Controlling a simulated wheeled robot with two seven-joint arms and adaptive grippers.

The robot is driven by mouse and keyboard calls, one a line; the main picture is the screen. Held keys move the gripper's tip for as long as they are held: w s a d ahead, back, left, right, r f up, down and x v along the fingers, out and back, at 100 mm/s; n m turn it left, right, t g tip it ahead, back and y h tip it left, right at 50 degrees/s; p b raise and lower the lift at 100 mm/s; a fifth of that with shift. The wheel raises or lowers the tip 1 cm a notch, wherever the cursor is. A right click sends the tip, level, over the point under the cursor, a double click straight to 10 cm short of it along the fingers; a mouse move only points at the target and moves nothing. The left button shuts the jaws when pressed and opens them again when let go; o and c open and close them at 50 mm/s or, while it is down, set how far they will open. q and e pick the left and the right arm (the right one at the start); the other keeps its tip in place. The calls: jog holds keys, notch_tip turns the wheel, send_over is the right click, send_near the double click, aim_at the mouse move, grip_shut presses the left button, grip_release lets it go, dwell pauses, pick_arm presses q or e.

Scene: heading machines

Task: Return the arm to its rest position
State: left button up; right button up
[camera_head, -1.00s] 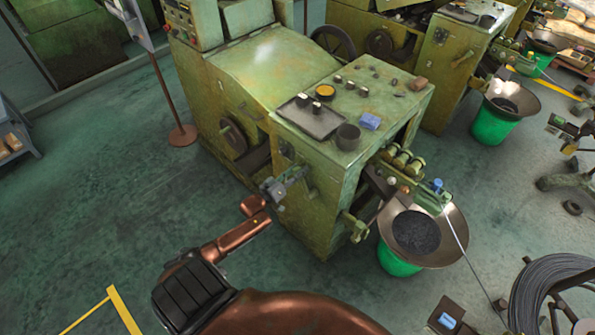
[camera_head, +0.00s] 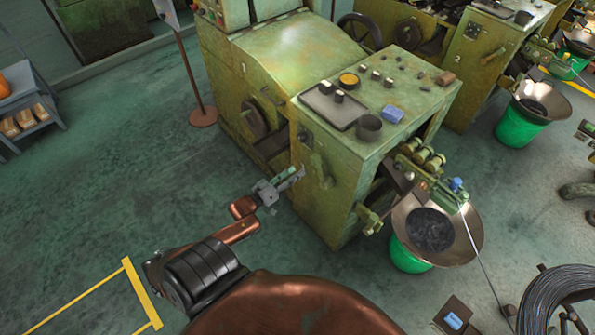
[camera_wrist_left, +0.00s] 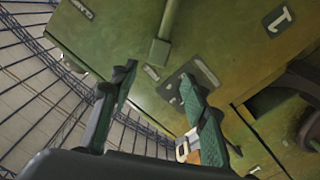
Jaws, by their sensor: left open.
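My left arm is copper-coloured with a black ribbed joint and reaches in from the bottom of the head view. My left gripper (camera_head: 283,182) is a small grey gripper in front of the left front corner of the green machine (camera_head: 380,90). In the left wrist view its two green-padded fingers (camera_wrist_left: 155,95) stand apart with nothing between them. I cannot tell the exact gap to the machine. My right gripper is not in view.
A metal bowl (camera_head: 460,240) on a green bucket (camera_head: 408,258) stands at the machine's right. A wire coil (camera_head: 560,295) lies at the lower right. A post on a round base (camera_head: 203,117) and a blue shelf (camera_head: 30,115) stand left. The floor between is clear.

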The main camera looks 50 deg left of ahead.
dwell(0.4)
pick_arm(q)
jog(key=s+d+f+m+g+y, duration=0.15)
jog(key=s+f+g, duration=0.25)
jog(key=s+f, duration=0.75)
jog(key=s+d+f+m+g, duration=0.15)
jog(key=s+f+g, duration=0.25)
jog(key=f, duration=1.5)
jog(key=s+d+f+m+g, duration=0.1)
jog(key=s+d+f+g, duration=0.2)
jog(key=s+d+f, duration=0.3)
jog(key=s+d+f+m+g, duration=0.2)
jog(key=s+d+f, duration=0.4)
jog(key=s, duration=0.8)
jog(key=s+d+f+m+g, duration=0.1)
jog(key=s+d+f+g, duration=0.3)
jog(key=s, duration=0.6)
notch_tip(320, 180, down, 3)
jog(key=shift+s+d+f+h, duration=0.1)
jog(key=shift+s+d+h, duration=0.2)
jog(key=shift+d, duration=0.9)
jog(key=shift+w, duration=0.1)
jog(key=shift+c, duration=0.7)
